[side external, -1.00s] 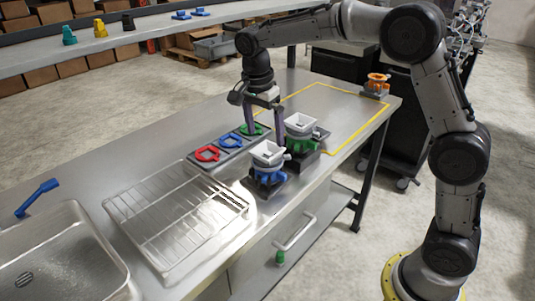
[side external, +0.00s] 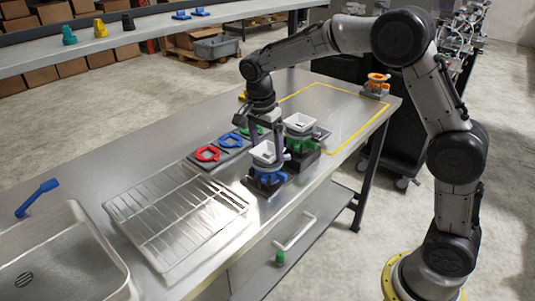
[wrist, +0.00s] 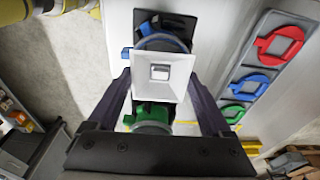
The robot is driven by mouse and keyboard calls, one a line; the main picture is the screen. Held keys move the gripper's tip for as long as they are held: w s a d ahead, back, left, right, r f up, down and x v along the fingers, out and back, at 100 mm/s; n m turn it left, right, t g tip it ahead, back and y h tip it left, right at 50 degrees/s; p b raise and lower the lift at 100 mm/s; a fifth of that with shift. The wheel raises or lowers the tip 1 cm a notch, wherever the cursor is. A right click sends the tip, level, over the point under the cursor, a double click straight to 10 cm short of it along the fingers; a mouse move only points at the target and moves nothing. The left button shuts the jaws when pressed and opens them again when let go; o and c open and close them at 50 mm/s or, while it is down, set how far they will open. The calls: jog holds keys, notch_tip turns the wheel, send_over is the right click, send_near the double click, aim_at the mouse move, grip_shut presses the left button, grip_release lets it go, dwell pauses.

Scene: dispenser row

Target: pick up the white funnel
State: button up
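A white funnel (side external: 264,152) with a square rim sits on a blue holder (side external: 268,178) near the bench's front edge. The wrist view shows this funnel (wrist: 176,84) from above, between the fingers, with the blue holder (wrist: 162,43) partly behind it. A second white funnel (side external: 299,122) sits on a green holder (side external: 302,141) just behind and to the right. My gripper (wrist: 160,77) is open. Its fingers stand wide apart on either side of the first funnel; I cannot tell whether they touch it. In the side view one finger partly hides behind that funnel.
A wire rack (side external: 175,215) and a sink (side external: 65,250) are further left. An orange holder (side external: 378,80) stands at the far right corner.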

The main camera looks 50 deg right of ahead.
jog(key=c, duration=0.5)
jog(key=shift+r, duration=0.85)
jog(key=shift+s+a+r, duration=0.15)
jog(key=shift+s+r, duration=3.35)
jog(key=shift+r, duration=0.2)
jog(key=shift+s+a+r, duration=0.15)
jog(key=shift+s+r, duration=3.35)
jog(key=shift+r, duration=0.2)
